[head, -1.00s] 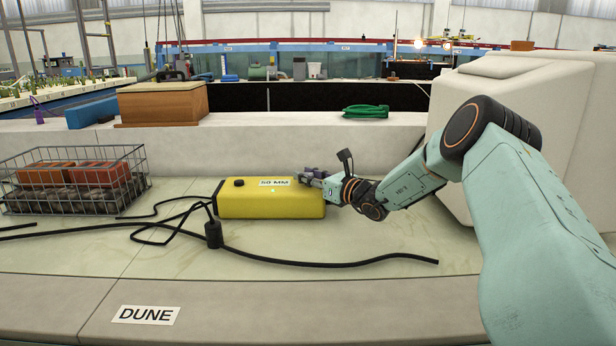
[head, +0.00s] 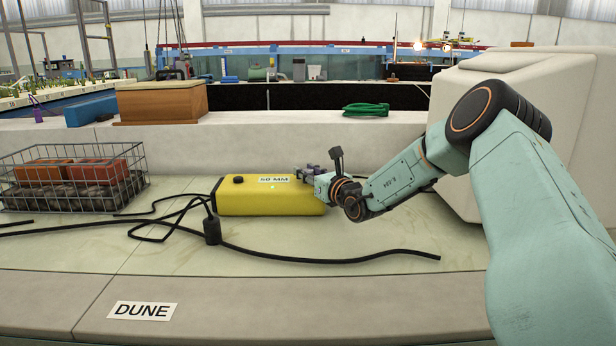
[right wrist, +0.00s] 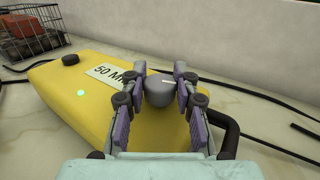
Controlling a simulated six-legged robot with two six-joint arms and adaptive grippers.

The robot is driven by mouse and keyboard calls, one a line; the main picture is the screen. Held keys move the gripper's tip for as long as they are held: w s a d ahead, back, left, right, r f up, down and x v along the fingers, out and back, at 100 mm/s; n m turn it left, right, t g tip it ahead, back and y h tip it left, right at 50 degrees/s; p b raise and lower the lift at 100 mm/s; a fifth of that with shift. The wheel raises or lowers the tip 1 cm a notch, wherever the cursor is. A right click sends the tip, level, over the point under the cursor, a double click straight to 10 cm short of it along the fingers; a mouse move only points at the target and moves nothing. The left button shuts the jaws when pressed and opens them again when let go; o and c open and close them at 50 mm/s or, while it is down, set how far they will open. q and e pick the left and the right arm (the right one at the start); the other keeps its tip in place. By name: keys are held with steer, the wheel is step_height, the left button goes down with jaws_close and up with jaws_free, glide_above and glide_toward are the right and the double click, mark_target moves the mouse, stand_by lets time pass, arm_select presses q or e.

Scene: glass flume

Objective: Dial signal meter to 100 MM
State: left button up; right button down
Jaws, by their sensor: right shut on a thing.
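The signal meter (head: 265,203) is a yellow box lying on the pale counter, with a label (head: 274,179) reading 50 MM on top. In the right wrist view the yellow meter (right wrist: 75,105) shows its label (right wrist: 115,73), a small black knob (right wrist: 70,60) and a lit greenish spot. My right gripper (right wrist: 163,90) is shut on a grey dial (right wrist: 160,90) on top of the meter, with a finger on each side. A pale mark shows on the dial's top. In the head view my right gripper (head: 306,173) is at the meter's right end. My left gripper is not in view.
A wire basket (head: 75,178) of bricks stands left of the meter. Black cables (head: 330,258) run across the counter in front. A DUNE label (head: 142,311) is on the front ledge. A wooden box (head: 160,101) and a green hose coil (head: 366,110) sit behind.

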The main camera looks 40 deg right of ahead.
mark_target(311, 174)
steer(key=shift+r+m+g+h, duration=0.1)
steer(key=shift+m+g+h, duration=0.2)
steer(key=shift+m+h, duration=0.8)
steer(key=c, duration=1)
jaws_free()
steer(key=shift+s, duration=0.1)
steer(key=shift+h, duration=0.4)
steer(key=v, duration=0.5)
steer(key=shift+s, duration=0.3)
steer(key=shift+v, duration=0.9)
steer(key=shift+a, duration=0.1)
